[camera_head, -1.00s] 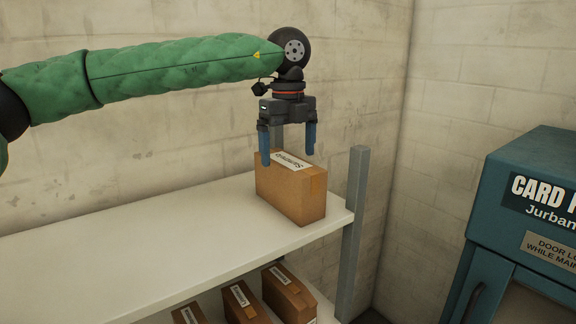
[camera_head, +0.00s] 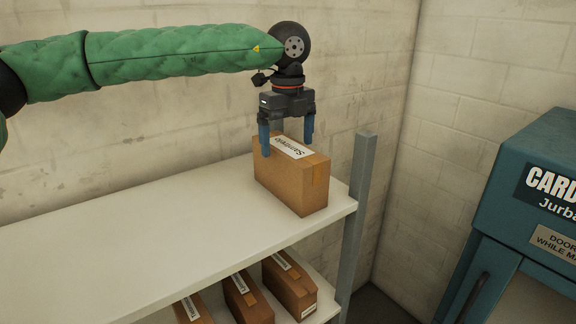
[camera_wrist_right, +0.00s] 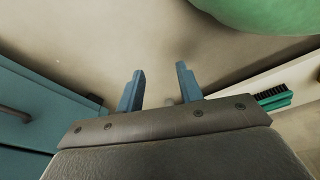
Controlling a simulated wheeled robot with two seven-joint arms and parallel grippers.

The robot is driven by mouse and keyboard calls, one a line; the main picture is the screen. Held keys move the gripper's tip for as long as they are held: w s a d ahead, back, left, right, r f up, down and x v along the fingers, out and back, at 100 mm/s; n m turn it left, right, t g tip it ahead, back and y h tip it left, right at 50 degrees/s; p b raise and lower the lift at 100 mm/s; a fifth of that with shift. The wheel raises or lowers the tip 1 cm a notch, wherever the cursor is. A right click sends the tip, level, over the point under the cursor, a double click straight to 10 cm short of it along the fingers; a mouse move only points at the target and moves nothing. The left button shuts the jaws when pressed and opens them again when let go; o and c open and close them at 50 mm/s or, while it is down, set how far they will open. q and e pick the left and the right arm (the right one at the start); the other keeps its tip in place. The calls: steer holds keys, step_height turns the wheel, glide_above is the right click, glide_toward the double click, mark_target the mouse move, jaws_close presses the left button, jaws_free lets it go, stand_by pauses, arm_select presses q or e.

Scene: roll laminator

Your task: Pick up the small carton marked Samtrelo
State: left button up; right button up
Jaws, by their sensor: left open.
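The small carton marked Samtrelo (camera_head: 290,182) is a brown box with a white label on its top. It stands near the right end of the upper shelf in the head view. My left gripper (camera_head: 287,148) points down over the carton, open, with its blue fingers on either side of the carton's top. Whether the fingers touch the carton I cannot tell. My right gripper (camera_wrist_right: 160,88) shows in the right wrist view with its two blue fingers apart and nothing between them.
The white upper shelf (camera_head: 150,235) is clear left of the carton. Several similar cartons (camera_head: 290,287) stand on the lower shelf. A grey post (camera_head: 357,215) rises at the shelf's right end. A teal cabinet (camera_head: 490,240) stands at the right, and a block wall is close behind.

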mark_target(288, 146)
arm_select(q)
steer(key=f+p, duration=0.2)
steer(key=f, duration=0.1)
steer(key=shift+w+d, duration=0.1)
steer(key=shift+w, duration=0.2)
steer(key=shift+f, duration=0.2)
steer(key=shift+s+f, duration=0.1)
steer(key=shift+s, duration=0.15)
arm_select(e)
steer(key=s, duration=0.1)
steer(key=s+d+f, duration=0.1)
steer(key=s, duration=0.1)
steer(key=s+f, duration=0.1)
steer(key=s, duration=0.1)
steer(key=shift+d+f, duration=0.25)
steer(key=shift+d, duration=0.1)
arm_select(q)
steer(key=shift+c, duration=0.2)
steer(key=shift+w+f, duration=0.1)
steer(key=shift+w, duration=0.1)
steer(key=c, duration=1.4)
arm_select(e)
steer(key=shift+w, duration=0.1)
